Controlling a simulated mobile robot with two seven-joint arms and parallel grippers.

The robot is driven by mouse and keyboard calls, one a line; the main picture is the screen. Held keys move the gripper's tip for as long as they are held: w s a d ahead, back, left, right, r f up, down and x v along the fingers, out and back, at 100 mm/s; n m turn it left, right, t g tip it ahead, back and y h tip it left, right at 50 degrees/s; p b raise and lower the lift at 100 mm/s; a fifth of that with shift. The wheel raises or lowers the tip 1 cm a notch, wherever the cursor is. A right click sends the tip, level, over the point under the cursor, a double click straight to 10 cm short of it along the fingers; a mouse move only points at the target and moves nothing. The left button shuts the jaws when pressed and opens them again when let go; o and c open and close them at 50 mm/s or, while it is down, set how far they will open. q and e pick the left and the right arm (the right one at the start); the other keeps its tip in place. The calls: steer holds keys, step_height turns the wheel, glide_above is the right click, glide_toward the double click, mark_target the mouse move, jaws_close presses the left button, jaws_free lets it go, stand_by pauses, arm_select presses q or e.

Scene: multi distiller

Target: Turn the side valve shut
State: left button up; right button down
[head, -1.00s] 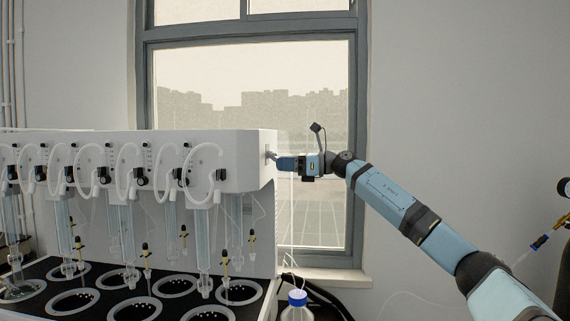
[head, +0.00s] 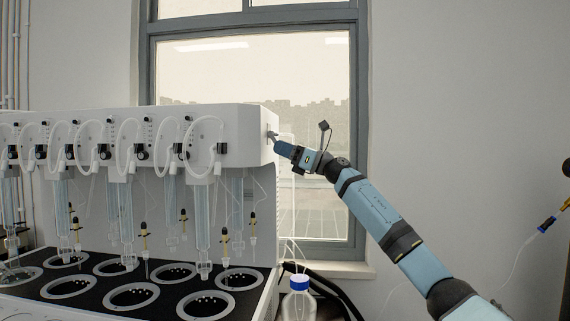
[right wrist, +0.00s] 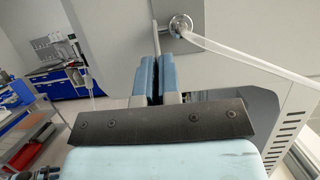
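The side valve (head: 271,134) is a small silver fitting on the right side wall of the white distiller (head: 240,135). In the right wrist view the valve's round metal body (right wrist: 180,25) shows at the top, with a thin grey handle (right wrist: 155,38) reaching down between my fingertips. My right gripper (head: 281,147) is at the valve, tilted, with its blue fingers close together on the handle; it also shows in the right wrist view (right wrist: 159,62). The handle's end is hidden between the fingers. My left gripper is not in view.
A clear hose (right wrist: 250,62) runs from the valve to the right in the wrist view. A blue-capped bottle (head: 299,300) stands below, right of the distiller. The window (head: 320,195) and wall lie behind my arm.

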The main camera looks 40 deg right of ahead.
steer(key=shift+w+a+f+t+y+b, duration=0.1)
steer(key=shift+w+f+t+y+b, duration=0.1)
steer(key=shift+f+t+y+b, duration=0.3)
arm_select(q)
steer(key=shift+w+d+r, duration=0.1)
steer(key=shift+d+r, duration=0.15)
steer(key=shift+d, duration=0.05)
arm_select(e)
steer(key=shift+r, duration=0.35)
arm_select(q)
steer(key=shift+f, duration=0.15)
arm_select(e)
steer(key=c, duration=1.6)
jaws_free()
arm_select(q)
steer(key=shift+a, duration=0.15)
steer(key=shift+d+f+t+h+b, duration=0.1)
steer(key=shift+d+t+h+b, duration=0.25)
steer(key=shift+b, duration=0.85)
arm_select(e)
steer(key=v, duration=1.3)
steer(key=shift+s+f, duration=0.2)
steer(key=shift+s, duration=0.15)
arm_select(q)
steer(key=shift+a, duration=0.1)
